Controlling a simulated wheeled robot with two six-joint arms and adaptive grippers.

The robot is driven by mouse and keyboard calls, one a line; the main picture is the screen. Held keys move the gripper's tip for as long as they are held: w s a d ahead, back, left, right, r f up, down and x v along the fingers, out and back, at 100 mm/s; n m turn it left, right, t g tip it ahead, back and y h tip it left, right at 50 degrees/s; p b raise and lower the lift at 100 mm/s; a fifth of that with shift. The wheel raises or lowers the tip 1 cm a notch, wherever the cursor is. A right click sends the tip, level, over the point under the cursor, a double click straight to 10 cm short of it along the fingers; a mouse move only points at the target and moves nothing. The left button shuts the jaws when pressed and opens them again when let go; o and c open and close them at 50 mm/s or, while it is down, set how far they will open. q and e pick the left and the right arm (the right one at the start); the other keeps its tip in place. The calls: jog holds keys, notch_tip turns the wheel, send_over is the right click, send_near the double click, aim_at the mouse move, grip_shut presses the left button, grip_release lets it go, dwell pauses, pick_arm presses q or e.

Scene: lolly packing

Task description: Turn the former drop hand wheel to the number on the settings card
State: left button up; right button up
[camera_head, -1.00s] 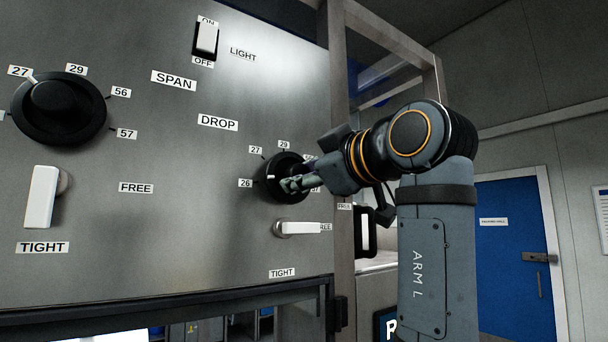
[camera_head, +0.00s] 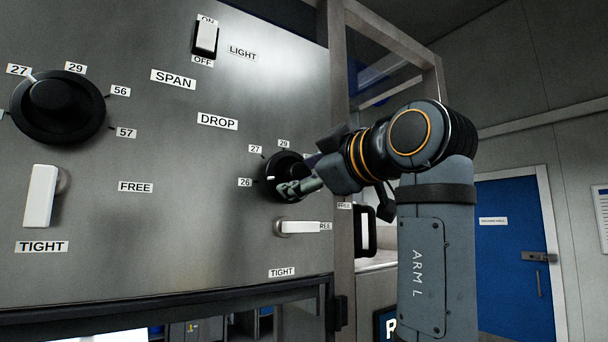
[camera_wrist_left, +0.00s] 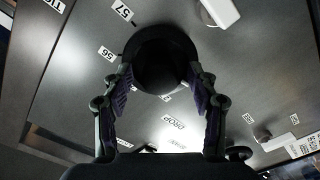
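The drop hand wheel (camera_head: 279,167) is a round black wheel right of the DROP label (camera_head: 217,121). Its white mark faces left, close to the 26 label (camera_head: 245,183); 27 and 29 show above it. Its right side is hidden behind my left gripper (camera_head: 290,187). In the left wrist view the gripper's (camera_wrist_left: 160,75) two fingers stand apart on either side of the wheel's dark hub (camera_wrist_left: 163,62); I cannot tell whether they touch it. The drop lock lever (camera_head: 298,228) lies horizontal, pointing at FREE. No readable settings card shows. My right gripper is out of view.
The similar span wheel (camera_head: 57,107) is at the left, with its white lever (camera_head: 41,196) down at TIGHT. The light switch (camera_head: 206,38) is at the top. A metal frame post (camera_head: 343,130) stands close right of the drop wheel. A blue door (camera_head: 512,270) is behind.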

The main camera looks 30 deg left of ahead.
pick_arm(q)
jog(key=shift+r, duration=0.15)
notch_tip(320, 180, up, 10)
dwell(0.5)
jog(key=shift+a, duration=0.1)
